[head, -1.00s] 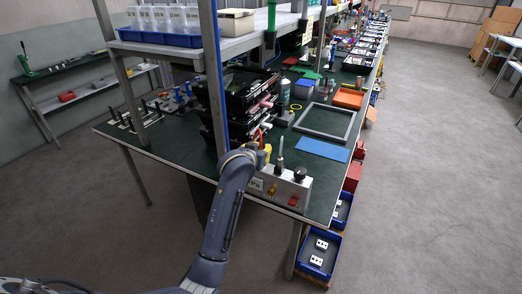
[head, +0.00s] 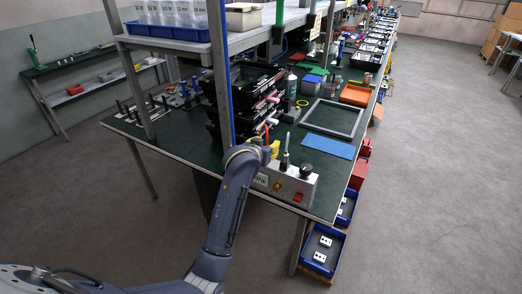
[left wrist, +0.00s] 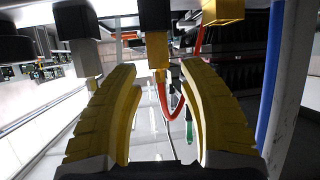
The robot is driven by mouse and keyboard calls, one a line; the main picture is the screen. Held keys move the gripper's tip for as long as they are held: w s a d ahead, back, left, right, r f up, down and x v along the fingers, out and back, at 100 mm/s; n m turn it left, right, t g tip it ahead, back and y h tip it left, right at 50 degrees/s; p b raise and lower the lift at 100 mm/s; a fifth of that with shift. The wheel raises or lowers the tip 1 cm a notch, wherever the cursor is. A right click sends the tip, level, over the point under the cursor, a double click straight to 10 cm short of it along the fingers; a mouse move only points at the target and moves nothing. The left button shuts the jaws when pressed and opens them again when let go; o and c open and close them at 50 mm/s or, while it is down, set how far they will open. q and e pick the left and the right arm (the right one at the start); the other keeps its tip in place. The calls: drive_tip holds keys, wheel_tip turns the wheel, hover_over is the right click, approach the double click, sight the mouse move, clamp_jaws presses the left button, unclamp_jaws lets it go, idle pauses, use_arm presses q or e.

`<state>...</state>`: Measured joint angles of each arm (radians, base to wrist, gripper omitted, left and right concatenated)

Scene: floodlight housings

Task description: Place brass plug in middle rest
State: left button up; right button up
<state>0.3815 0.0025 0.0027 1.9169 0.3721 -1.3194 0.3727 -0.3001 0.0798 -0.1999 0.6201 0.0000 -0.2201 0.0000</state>
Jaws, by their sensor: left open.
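My left gripper (head: 272,148) reaches over the back of a grey control box at the near end of the bench. In the left wrist view its yellow fingers (left wrist: 159,67) are open and apart. A black block with a brass-coloured tip (left wrist: 160,76), possibly the brass plug, shows in the gap between the fingertips. A red hose (left wrist: 174,108) loops beside it. A black block with a grey tip (left wrist: 86,60) is to its left and a gold-coloured block (left wrist: 222,11) to its right. I cannot tell which part is the middle rest. My right gripper is not in view.
The grey control box (head: 284,184) has a black knob and a red button. A blue post (head: 226,75) stands close to my left arm. Stacked black trays (head: 250,95), a grey frame (head: 332,118) and a blue sheet (head: 328,147) lie beyond on the green bench.

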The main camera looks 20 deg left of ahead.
use_arm(q)
drive_tip(key=v, duration=1.1)
drive_tip(key=s+d+f+m+g, duration=0.1)
drive_tip(key=s+f, duration=0.1)
drive_tip(key=f, duration=1.1)
drive_tip(key=s+d+f+g, duration=0.1)
drive_tip(key=s+d+f, duration=0.15)
drive_tip(key=f, duration=1.05)
drive_tip(key=s+d+f+m+g, duration=0.1)
drive_tip(key=s+f+g, duration=0.15)
drive_tip(key=f, duration=1.05)
drive_tip(key=s+f+g, duration=0.1)
drive_tip(key=s+f, duration=0.7)
drive_tip(key=f, duration=0.5)
drive_tip(key=s+a+f+m+g, duration=0.1)
drive_tip(key=s+f+g, duration=0.1)
drive_tip(key=s+f, duration=0.75)
drive_tip(key=s+a+f+g, duration=0.2)
drive_tip(key=s+f, duration=0.5)
drive_tip(key=s, duration=0.5)
drive_tip(key=s+a+f+g, duration=0.1)
drive_tip(key=s+f, duration=0.2)
drive_tip(key=s, duration=0.8)
drive_tip(key=s+a+f+g, duration=0.1)
drive_tip(key=s+f, duration=0.3)
drive_tip(key=s, duration=0.6)
drive_tip(key=shift+s+a+m+g, duration=0.35)
drive_tip(key=shift+a+m, duration=0.05)
drive_tip(key=shift+a, duration=0.15)
